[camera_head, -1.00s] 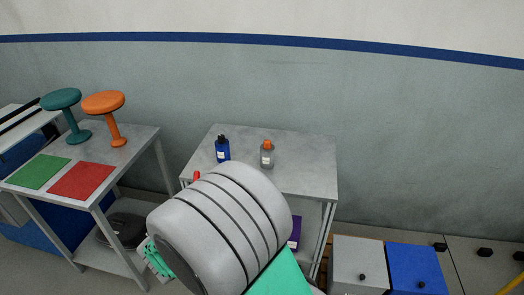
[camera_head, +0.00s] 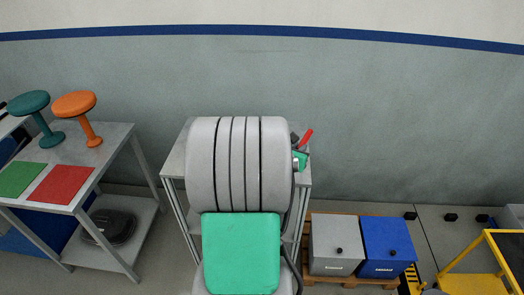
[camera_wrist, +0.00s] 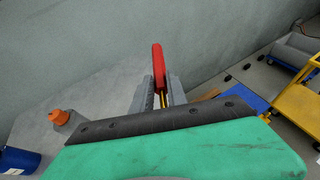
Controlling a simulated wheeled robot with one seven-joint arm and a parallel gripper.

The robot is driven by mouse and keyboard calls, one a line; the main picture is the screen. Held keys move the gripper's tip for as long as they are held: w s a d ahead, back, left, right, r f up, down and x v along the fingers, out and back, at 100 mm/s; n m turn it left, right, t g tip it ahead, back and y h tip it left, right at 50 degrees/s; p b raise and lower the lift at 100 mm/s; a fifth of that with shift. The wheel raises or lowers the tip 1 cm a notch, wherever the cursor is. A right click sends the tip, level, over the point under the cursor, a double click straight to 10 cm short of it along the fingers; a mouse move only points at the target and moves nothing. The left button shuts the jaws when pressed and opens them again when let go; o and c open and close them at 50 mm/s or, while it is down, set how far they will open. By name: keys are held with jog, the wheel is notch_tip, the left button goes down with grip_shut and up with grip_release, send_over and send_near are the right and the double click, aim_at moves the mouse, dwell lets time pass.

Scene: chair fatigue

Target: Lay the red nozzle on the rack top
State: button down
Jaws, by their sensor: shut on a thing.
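My gripper (camera_wrist: 159,97) is shut on the red nozzle (camera_wrist: 158,64), which points up and away between the fingers in the wrist view. In the head view, the nozzle (camera_head: 306,137) sticks out to the right of my arm, above the right edge of the rack. The rack top (camera_head: 175,163) is a grey slab mostly hidden behind my arm. In the wrist view, the rack top (camera_wrist: 95,95) lies below and left of the nozzle. I see no contact between the nozzle and the top.
An orange-capped bottle (camera_wrist: 60,117) and a blue bottle (camera_wrist: 18,160) stand on the rack top's left part in the wrist view. A table with stools and a red mat (camera_head: 62,183) is at left. Grey (camera_head: 335,243) and blue (camera_head: 388,243) boxes stand right of the rack.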

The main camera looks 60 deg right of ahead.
jog(key=w+d+f, duration=0.1)
jog(key=w+f, duration=0.1)
jog(key=w, duration=0.1)
jog(key=w+d+f, duration=0.1)
jog(key=w+f, duration=0.2)
jog(key=w+d+f, duration=0.1)
jog(key=w+f, duration=0.2)
jog(key=shift+w+d+p, duration=0.2)
jog(key=shift+d+p, duration=0.1)
jog(key=shift+p, duration=0.05)
notch_tip(320, 180, down, 3)
jog(key=shift+w+r+p, duration=0.1)
jog(key=shift+r+p, duration=0.1)
jog(key=shift+p, duration=0.25)
jog(key=shift+f, duration=0.4)
jog(key=c, duration=1.3)
grip_release()
jog(key=shift+f, duration=0.1)
